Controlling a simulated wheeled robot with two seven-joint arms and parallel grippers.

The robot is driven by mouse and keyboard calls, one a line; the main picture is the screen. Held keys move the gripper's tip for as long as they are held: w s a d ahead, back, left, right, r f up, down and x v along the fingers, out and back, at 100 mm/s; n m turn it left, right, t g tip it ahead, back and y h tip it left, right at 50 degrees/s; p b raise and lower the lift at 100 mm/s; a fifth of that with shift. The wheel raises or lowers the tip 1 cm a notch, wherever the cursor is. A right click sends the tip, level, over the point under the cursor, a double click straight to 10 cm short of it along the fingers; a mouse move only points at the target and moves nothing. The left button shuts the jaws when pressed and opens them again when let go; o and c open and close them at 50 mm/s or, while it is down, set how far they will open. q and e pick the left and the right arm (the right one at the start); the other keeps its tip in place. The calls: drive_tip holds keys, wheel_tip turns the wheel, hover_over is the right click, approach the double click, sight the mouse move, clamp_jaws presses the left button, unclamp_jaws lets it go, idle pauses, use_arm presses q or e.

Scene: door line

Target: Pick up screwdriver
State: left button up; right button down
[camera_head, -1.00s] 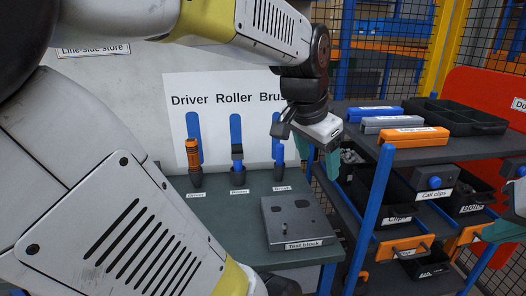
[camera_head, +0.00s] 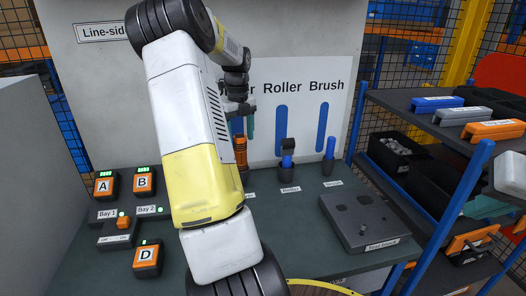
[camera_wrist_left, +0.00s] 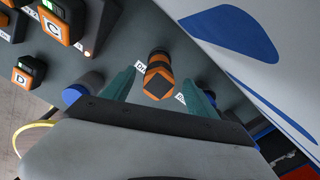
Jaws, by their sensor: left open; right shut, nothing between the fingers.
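The screwdriver (camera_head: 241,152), with an orange and black handle, stands upright in the holder at the left of the row, partly hidden behind my left arm. In the left wrist view the handle end (camera_wrist_left: 158,76) shows between the two teal fingers. My left gripper (camera_head: 243,124) is open, just above the handle, with its fingers pointing down. The fingers look apart from the handle. My right gripper (camera_head: 484,207) is at the right edge, partly cut off, shut and empty.
The roller (camera_head: 287,158) and brush (camera_head: 329,150) stand in holders to the right. A grey test block (camera_head: 358,222) lies on the bench. Orange-black units (camera_head: 105,184) sit at the left. A shelf rack (camera_head: 410,106) with cases and bins stands right.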

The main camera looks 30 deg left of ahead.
sight(240, 150)
use_arm(q)
wheel_tip(240, 150, down, 6)
drive_tip(key=shift+s+r, duration=0.1)
clamp_jaws()
idle(0.4)
